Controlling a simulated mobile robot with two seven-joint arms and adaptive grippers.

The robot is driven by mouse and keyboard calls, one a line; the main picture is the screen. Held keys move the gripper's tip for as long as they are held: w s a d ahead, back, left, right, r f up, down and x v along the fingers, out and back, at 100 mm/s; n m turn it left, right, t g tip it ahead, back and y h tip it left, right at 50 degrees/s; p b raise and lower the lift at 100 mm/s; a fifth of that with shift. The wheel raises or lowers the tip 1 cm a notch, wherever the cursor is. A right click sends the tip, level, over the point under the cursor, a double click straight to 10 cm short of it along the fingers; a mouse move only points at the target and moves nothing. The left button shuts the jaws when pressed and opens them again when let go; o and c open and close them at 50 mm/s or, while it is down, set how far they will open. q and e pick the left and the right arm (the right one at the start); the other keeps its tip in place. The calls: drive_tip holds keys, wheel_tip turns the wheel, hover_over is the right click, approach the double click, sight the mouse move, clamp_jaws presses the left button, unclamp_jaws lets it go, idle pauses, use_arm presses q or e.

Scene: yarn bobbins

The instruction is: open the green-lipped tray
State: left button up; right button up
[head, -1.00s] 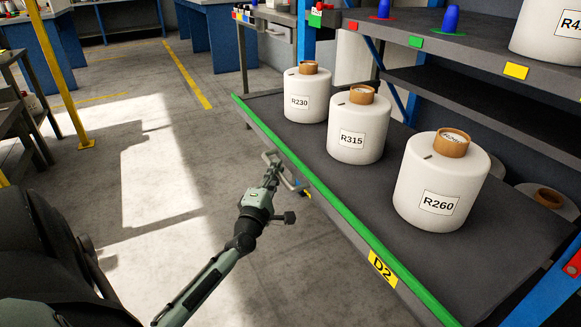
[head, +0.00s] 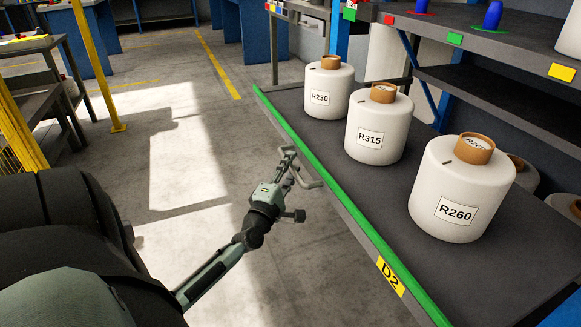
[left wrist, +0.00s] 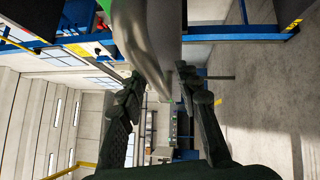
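The green-lipped tray (head: 345,205) is a dark grey slide-out shelf with a green front edge and a yellow D2 label (head: 391,278). It stands out from the rack over the aisle. A grey bar handle (head: 309,183) sticks out from its front edge and shows large in the left wrist view (left wrist: 150,40). My left gripper (head: 289,158) is at this handle. In the left wrist view, its two dark fingers (left wrist: 160,88) lie on either side of the metal bar and appear closed on it; exact contact is hard to see. My right gripper is not in view.
White bobbins R230 (head: 328,90), R315 (head: 379,125) and R260 (head: 462,190) stand upright on the tray. An upper shelf (head: 500,60) carries blue cones (head: 492,16). The floor (head: 185,170) left of the tray is clear. A yellow post (head: 95,65) stands at left.

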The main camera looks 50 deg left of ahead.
use_arm(q)
drive_tip(key=v, duration=1.2)
idle(0.5)
drive_tip(key=w+d+f+m+g+h+p, duration=0.1)
drive_tip(key=d+f+m+g+h, duration=0.1)
drive_tip(key=d+f+m+h, duration=0.4)
drive_tip(key=w+d+f+m+g+h+p, duration=0.1)
drive_tip(key=d+f+m+g+h, duration=0.25)
drive_tip(key=d+m, duration=0.55)
drive_tip(key=s+d+f+m+g+y+p, duration=0.2)
drive_tip(key=s+f+m+g+y, duration=0.1)
drive_tip(key=s+f+m+g, duration=0.6)
drive_tip(key=s+m, duration=0.1)
drive_tip(key=s, duration=0.3)
drive_tip(key=shift+d+f+m, duration=0.3)
drive_tip(key=shift+d+m, duration=0.05)
drive_tip(key=shift+m, duration=0.05)
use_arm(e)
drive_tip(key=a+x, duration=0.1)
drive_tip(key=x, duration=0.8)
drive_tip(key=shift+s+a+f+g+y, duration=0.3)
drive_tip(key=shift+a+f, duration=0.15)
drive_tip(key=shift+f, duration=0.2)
use_arm(q)
drive_tip(key=shift+g, duration=0.25)
idle(1.3)
